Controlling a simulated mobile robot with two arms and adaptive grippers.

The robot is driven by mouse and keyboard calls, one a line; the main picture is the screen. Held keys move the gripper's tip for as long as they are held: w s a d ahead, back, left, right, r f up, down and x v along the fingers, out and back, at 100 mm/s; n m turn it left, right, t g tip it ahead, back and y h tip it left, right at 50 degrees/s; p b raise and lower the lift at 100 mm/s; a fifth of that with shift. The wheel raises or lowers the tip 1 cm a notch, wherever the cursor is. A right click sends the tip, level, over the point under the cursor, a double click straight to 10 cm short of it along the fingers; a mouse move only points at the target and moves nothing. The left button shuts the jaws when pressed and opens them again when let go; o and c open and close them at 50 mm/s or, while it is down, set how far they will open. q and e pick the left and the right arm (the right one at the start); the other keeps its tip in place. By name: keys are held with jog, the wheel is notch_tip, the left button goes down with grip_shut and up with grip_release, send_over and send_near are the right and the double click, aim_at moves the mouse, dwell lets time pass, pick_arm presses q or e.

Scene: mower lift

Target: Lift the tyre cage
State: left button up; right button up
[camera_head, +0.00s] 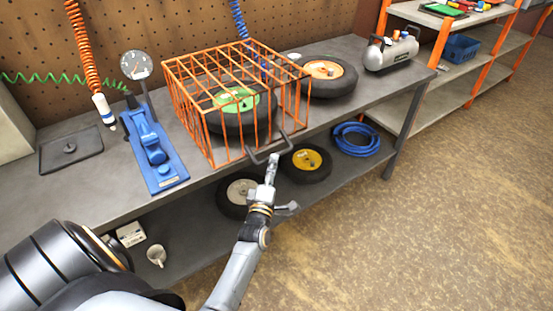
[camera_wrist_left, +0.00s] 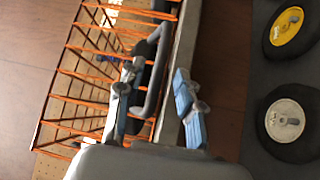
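The orange wire tyre cage (camera_head: 204,126) stands on the grey workbench around a tyre with a green hub (camera_head: 236,100). A dark grey handle (camera_head: 263,160) sticks out from the cage's front side. My left gripper (camera_head: 274,180) is just in front of the bench edge, at the handle. In the left wrist view, the fingers of my left gripper (camera_wrist_left: 154,102) are spread apart, with the handle (camera_wrist_left: 152,88) lying between them. I see no clear contact. My right gripper is not in view.
A blue tool with a gauge (camera_head: 155,150) stands left of the cage. An orange-hubbed wheel (camera_head: 325,74) and a grey air tank (camera_head: 390,50) are to the right. Yellow-hubbed (camera_head: 307,160) and white-hubbed (camera_head: 240,191) wheels and a blue hose (camera_head: 356,140) lie on the lower shelf.

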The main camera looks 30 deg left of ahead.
pick_arm(q)
jog(key=shift+b+x, duration=0.65)
jog(key=shift+x, duration=1.65)
grip_shut()
